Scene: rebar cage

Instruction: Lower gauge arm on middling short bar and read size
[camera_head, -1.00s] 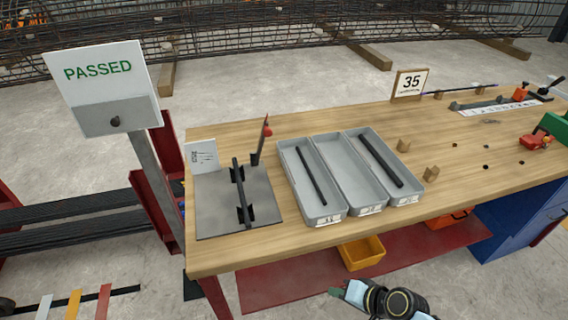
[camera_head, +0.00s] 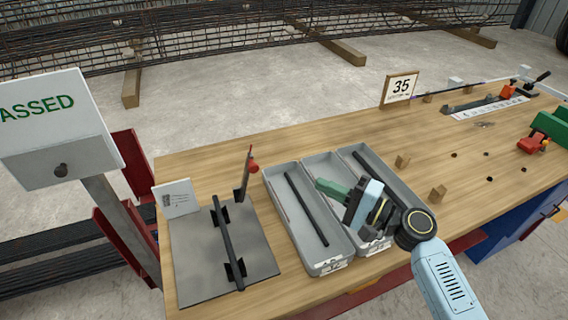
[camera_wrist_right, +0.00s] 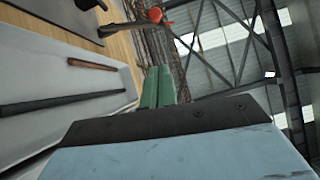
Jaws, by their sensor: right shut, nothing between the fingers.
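A dark bar (camera_head: 222,232) lies across two black supports on the grey gauge plate (camera_head: 262,262). The gauge arm (camera_head: 245,178) with a red knob (camera_head: 254,168) stands raised at the plate's far edge, apart from the bar. The red knob also shows at the top of the wrist view (camera_wrist_right: 155,14). My right gripper (camera_head: 322,187) is over the grey trays, right of the gauge, with its green fingers pointing left. The fingers (camera_wrist_right: 158,86) are shut and empty in the wrist view. My left gripper is out of view.
The left tray (camera_head: 275,193) holds a dark bar (camera_head: 305,208). Another dark bar (camera_head: 376,174) is in the right tray, partly hidden by my gripper. A small white card (camera_head: 176,198) stands behind the gauge plate. A PASSED sign (camera_head: 60,130) is at left, a 35 sign (camera_head: 400,88) behind.

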